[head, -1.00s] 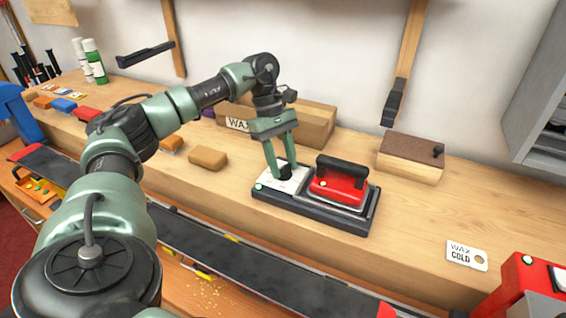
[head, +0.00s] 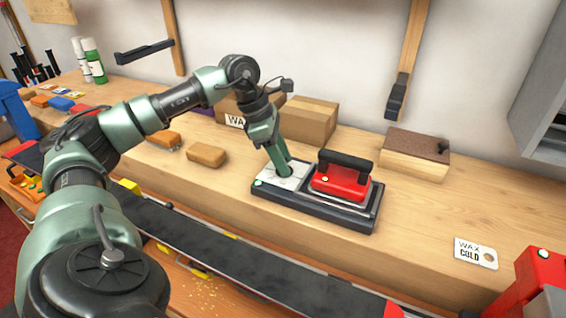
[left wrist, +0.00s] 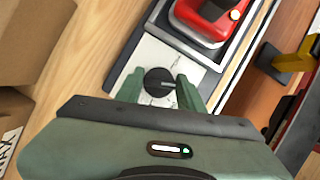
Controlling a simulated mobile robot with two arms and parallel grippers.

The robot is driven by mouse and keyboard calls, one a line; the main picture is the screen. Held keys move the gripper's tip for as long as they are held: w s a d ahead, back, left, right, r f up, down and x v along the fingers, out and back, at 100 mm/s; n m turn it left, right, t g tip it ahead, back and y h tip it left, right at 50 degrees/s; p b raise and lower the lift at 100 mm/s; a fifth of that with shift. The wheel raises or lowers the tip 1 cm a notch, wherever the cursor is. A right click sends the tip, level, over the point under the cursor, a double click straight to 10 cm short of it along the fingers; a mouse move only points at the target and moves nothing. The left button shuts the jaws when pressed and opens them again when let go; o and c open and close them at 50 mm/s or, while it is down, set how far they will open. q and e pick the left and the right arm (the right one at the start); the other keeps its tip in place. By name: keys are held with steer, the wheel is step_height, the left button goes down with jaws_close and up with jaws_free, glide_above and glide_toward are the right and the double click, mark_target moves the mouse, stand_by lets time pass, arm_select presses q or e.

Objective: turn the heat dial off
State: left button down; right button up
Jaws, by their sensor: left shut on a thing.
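The black heat dial (left wrist: 159,82) sits on a pale plate (left wrist: 140,52) at one end of the dark iron stand. My left gripper (head: 284,170) reaches down onto this plate in the head view. In the left wrist view the gripper's green fingers (left wrist: 163,92) are on either side of the dial, shut on it. A light pointer mark on the dial points right in that view. In the head view the gripper hides the dial. The red iron (head: 338,180) rests on the stand (head: 327,218) beside the plate. My right gripper is not in view.
A cardboard box (head: 307,121) stands behind the stand. A brown-topped block (head: 414,150) is at the back right. A tag reading "WAX COLD" (head: 474,252) lies on the bench at the right. An orange block (head: 206,154) lies left of the stand.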

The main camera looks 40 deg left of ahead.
arm_select(q)
steer(key=n+t+y+b, duration=0.1)
steer(key=n, duration=0.2)
steer(key=shift+n, duration=0.4)
steer(key=n+y, duration=0.1)
steer(key=n, duration=0.1)
steer(key=shift+d+n+t+b, duration=0.1)
steer(key=shift+n+t+b, duration=0.2)
steer(key=n+y, duration=0.2)
steer(key=n, duration=0.3)
steer(key=shift+r, duration=0.1)
steer(key=shift+n, duration=0.3)
steer(key=c, duration=0.9)
jaws_free()
steer(key=shift+v, duration=3.9)
steer(key=shift+d, duration=0.1)
